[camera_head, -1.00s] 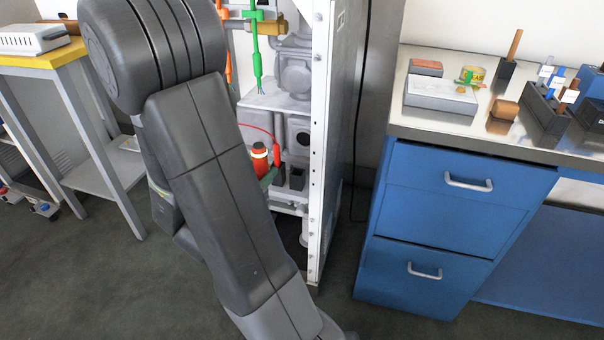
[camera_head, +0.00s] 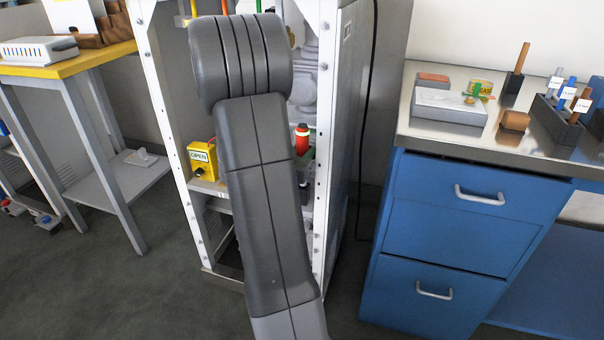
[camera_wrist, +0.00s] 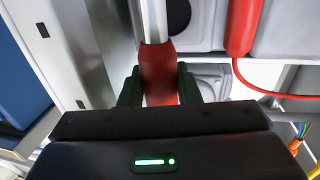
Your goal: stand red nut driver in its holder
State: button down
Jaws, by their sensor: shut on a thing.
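The red nut driver shows in the head view as a red handle (camera_head: 302,138) with a light band, just right of my arm and inside the white frame. In the wrist view its red handle (camera_wrist: 159,70) lies between my gripper's dark green fingers (camera_wrist: 158,88), and its silver shaft (camera_wrist: 153,20) runs to the top edge. My gripper is shut on the handle. In the head view most of my gripper is hidden behind my arm.
The white frame's right post (camera_head: 323,130) stands close beside the driver. A yellow box (camera_head: 202,160) is inside the frame at left. In the wrist view a second red handle (camera_wrist: 243,30) with a red cable is at right. A blue cabinet (camera_head: 450,240) stands right of the frame.

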jog(key=shift+f+b, duration=1.1)
jog(key=shift+f, duration=1.75)
jog(key=shift+f, duration=0.15)
jog(key=c, duration=1.1)
grip_release()
jog(key=shift+o, duration=0.2)
jog(key=shift+r, duration=0.3)
jog(key=p+v, duration=0.2)
jog(key=v, duration=1)
jog(key=shift+f, duration=0.2)
